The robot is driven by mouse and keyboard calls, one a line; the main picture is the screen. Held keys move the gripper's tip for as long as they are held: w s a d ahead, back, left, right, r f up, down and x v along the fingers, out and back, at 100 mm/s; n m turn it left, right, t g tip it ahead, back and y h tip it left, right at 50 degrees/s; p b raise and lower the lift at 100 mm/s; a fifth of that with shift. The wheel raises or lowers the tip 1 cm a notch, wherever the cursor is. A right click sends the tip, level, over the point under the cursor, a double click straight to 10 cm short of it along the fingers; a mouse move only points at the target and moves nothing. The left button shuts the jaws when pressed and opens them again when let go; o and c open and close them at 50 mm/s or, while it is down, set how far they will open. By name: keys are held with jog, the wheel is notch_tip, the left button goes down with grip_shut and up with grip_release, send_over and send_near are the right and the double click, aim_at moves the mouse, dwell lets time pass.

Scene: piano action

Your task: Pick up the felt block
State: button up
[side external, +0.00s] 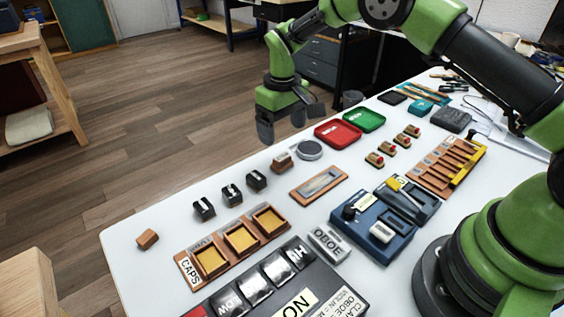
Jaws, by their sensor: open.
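My gripper (282,125) hangs open and empty above the far edge of the white table, with its fingers pointing down. No block is clearly marked as felt, so I cannot tell for sure which one is the felt block. A small brown block with a pale and dark top (281,163) sits on the table below my gripper, beside a round grey disc (309,151). A plain orange-brown block (147,239) lies alone near the table's left edge, well away from my gripper.
Red (337,143) and green (371,130) trays lie right of my gripper. Blocks with red parts (375,160), a blue case (352,228) and a wooden rack (425,178) occupy the right. The front-left tabletop (140,285) is clear.

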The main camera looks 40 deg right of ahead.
aim_at(282, 156)
notch_tip(282, 156, down, 8)
jog(key=shift+f, duration=0.2)
dwell(0.3)
jog(key=c, duration=1)
